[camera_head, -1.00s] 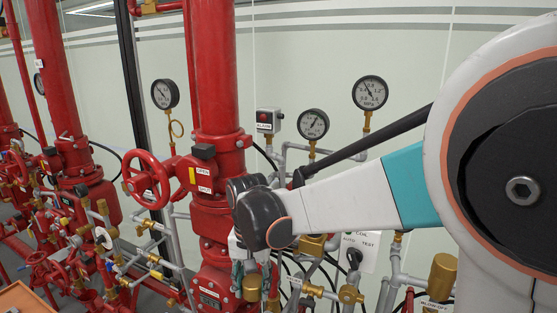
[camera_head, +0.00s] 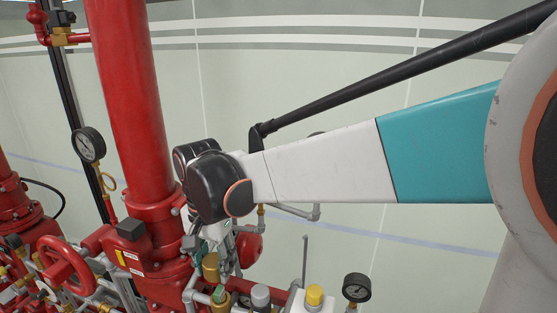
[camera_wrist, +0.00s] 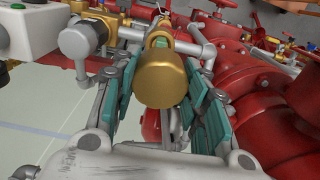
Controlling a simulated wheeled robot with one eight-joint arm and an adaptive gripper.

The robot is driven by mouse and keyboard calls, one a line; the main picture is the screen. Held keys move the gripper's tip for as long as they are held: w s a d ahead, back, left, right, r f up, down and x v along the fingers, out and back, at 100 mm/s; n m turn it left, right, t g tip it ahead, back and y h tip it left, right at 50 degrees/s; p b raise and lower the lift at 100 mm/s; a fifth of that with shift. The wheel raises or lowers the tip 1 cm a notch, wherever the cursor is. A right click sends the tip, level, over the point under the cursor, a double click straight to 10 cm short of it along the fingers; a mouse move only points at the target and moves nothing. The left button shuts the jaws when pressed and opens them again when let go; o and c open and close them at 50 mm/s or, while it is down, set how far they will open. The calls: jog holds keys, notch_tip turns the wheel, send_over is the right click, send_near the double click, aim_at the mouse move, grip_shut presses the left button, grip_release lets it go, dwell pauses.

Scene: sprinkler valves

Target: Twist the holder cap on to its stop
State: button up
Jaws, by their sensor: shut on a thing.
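A brass cylindrical cap (camera_wrist: 162,82) sits between the teal-padded fingers in the wrist view, its round end facing the camera. I take it to be the holder cap. My gripper (camera_wrist: 163,88) is shut on it, with pads along both sides of the brass. Behind it, a brass fitting (camera_wrist: 158,38) joins grey pipework. In the head view my gripper (camera_head: 222,262) points down beside the large red riser, with brass (camera_head: 211,266) next to the fingers. The cap's seat and thread are hidden, and its turn angle cannot be read.
A red riser (camera_head: 140,100) and a red handwheel (camera_head: 65,268) stand to the left. A gauge (camera_head: 356,287) and a yellow-topped part (camera_head: 314,296) are at the lower right. In the wrist view, red flanged piping (camera_wrist: 265,95) is close on the right and a grey elbow (camera_wrist: 76,40) on the left.

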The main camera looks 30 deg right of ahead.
aim_at(219, 290)
jog(key=shift+s+a, duration=0.1)
jog(key=shift+s, duration=0.15)
jog(key=shift+w, duration=0.1)
jog(key=shift+f+b, duration=3.05)
jog(key=shift+f, duration=0.5)
jog(key=shift+f+b, duration=0.5)
jog(key=shift+b, duration=0.15)
jog(key=shift+m, duration=1.6)
jog(key=shift+m, duration=0.4)
jog(key=shift+m+b, duration=0.4)
jog(key=shift+m, duration=0.8)
